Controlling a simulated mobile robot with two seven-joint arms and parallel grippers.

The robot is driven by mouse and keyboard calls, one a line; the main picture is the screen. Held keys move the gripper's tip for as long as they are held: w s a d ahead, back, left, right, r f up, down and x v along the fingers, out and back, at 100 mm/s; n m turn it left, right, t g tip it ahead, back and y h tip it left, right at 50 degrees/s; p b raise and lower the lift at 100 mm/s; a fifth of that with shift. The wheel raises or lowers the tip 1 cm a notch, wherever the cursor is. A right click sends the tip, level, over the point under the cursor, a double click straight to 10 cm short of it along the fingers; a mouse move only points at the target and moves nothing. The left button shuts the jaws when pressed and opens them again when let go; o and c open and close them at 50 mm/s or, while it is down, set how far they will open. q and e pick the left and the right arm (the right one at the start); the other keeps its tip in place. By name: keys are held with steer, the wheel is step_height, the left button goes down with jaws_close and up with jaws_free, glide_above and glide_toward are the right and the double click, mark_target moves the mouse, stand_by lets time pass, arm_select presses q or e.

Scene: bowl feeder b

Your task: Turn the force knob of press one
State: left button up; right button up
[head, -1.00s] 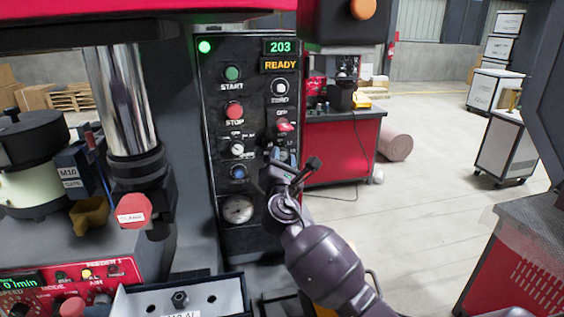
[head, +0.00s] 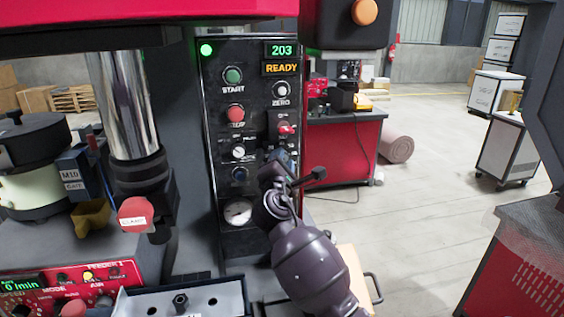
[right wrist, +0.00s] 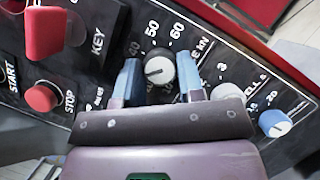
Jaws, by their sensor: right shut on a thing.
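The force knob (right wrist: 158,68) is a round grey knob with a white pointer line, on a black panel beside a scale marked 40, 50, 60 and kN in the right wrist view. My right gripper (right wrist: 160,78) has its two blue-grey fingers on either side of the knob and is shut on it. In the head view my right gripper (head: 283,162) is at the right side of the press control panel (head: 213,150), below a red key switch (head: 285,128). There it hides the force knob. My left gripper is not in view.
The panel has a green START button (head: 233,75), a red STOP button (head: 235,113), a white ZERO button (head: 281,90) and a gauge (head: 238,212). Near the knob are a white knob (right wrist: 228,94) and a blue knob (right wrist: 275,122). Open floor lies to the right.

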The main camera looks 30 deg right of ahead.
steer(key=o, duration=0.9)
steer(key=shift+s, duration=0.1)
steer(key=b+v, duration=0.1)
steer(key=v, duration=0.9)
steer(key=shift+s+a+b, duration=0.25)
steer(key=shift+b, duration=0.05)
steer(key=shift+f, duration=0.1)
